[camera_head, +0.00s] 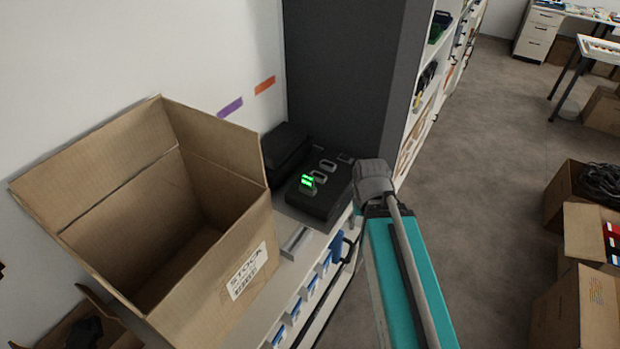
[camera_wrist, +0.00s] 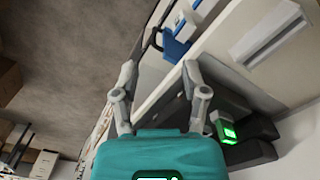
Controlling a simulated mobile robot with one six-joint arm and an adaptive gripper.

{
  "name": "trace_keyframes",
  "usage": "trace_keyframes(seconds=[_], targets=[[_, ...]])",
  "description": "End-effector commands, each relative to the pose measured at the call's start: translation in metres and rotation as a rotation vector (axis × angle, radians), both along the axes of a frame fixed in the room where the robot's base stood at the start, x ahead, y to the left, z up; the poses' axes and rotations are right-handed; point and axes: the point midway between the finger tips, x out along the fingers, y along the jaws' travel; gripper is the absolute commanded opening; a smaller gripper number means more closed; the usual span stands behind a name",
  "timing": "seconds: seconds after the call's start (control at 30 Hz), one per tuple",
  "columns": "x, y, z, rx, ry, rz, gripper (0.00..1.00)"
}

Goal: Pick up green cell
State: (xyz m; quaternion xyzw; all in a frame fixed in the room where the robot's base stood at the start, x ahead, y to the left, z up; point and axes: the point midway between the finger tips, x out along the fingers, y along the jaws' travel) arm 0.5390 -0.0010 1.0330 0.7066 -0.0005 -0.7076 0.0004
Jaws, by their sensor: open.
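The green cell (camera_head: 307,181) is a small block with a glowing green face. It stands in a slot of a black charger (camera_head: 322,197) on the shelf top, right of the large carton. In the head view my arm reaches up to beside the charger's right side, and the fingers are hidden there.
An open, empty cardboard box (camera_head: 215,270) marked STOCK stands left of the charger. A dark cabinet (camera_head: 345,75) rises behind it. Blue-fronted bins (camera_head: 310,285) sit below the shelf top. Open floor (camera_head: 480,130) lies to the right, with more cartons (camera_head: 580,310) at the edge.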

Motion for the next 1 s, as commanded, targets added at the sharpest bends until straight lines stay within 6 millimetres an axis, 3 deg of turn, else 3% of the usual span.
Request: trace_keyframes(seconds=[0.37,0.6,0.73,1.0], targets=[[0.000,0.000,0.000,0.000,0.000,0.000,0.59],[0.005,0.002,0.002,0.000,0.000,0.041,1.00],[0.014,-0.005,0.007,0.000,0.000,0.126,1.00],[0.048,0.012,0.022,0.001,0.001,0.482,1.00]])
